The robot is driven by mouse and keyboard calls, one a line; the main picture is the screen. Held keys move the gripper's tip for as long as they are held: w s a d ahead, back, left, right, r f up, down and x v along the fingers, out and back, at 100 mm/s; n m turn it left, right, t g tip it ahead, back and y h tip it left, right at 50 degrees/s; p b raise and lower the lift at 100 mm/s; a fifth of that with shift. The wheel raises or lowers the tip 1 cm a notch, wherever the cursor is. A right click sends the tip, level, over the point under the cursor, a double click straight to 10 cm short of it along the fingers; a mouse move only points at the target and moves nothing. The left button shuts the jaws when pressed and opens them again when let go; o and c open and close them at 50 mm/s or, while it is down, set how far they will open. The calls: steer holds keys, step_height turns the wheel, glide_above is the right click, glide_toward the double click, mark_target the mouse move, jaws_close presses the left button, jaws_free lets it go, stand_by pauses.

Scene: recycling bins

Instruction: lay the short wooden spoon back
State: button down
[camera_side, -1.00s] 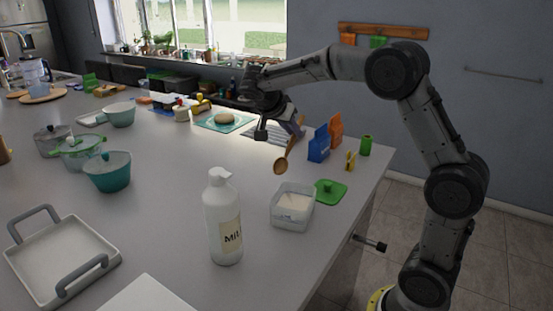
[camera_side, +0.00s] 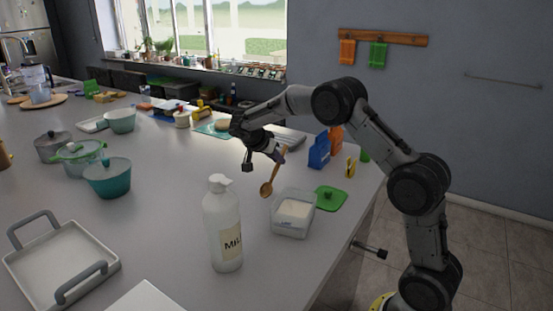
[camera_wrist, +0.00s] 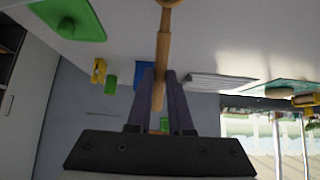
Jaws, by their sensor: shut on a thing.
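The short wooden spoon (camera_side: 267,187) hangs from my gripper (camera_side: 279,153) in the side view, tilted, with its bowl down and to the left. My gripper is shut on its handle. In the wrist view the spoon handle (camera_wrist: 163,50) runs between the two fingers of my gripper (camera_wrist: 160,80), and the bowl is mostly cut off at the top edge. The spoon is over the counter, left of and behind the clear container; I cannot tell whether its bowl touches the counter.
A clear container (camera_side: 291,223) with white contents and a green lid (camera_side: 330,198) are near the counter's right edge. A milk bottle (camera_side: 222,225) stands in front. Blue (camera_side: 319,152) and orange boxes are behind. Left of the spoon the counter is clear up to a teal pot (camera_side: 107,180).

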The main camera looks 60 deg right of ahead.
steer(key=shift+f, duration=0.15)
steer(key=c, duration=0.8)
jaws_free()
steer(key=shift+r, duration=0.25)
steer(key=v, duration=1.2)
steer(key=s+a+r+n+t+y, duration=0.25)
steer(key=s+a+r+n, duration=0.2)
steer(key=s, duration=0.45)
steer(key=s+a+f+n+t+y, duration=0.1)
steer(key=s+a+f+n+y, duration=0.1)
steer(key=s+a+n, duration=0.2)
steer(key=s+a+f+n+t+y, duration=0.1)
steer(key=s+a+n, duration=0.3)
steer(key=s, duration=0.7)
steer(key=s+a+f+n+t+y, duration=0.1)
steer(key=s+a+f+n+y, duration=0.1)
steer(key=s, duration=0.6)
steer(key=shift+a+f+n+y, duration=0.2)
steer(key=shift+a+n+y, duration=0.25)
steer(key=shift+n, duration=0.45)
steer(key=shift+a+f+n+y, duration=0.2)
steer(key=shift+a+n, duration=0.35)
steer(key=shift+n, duration=0.3)
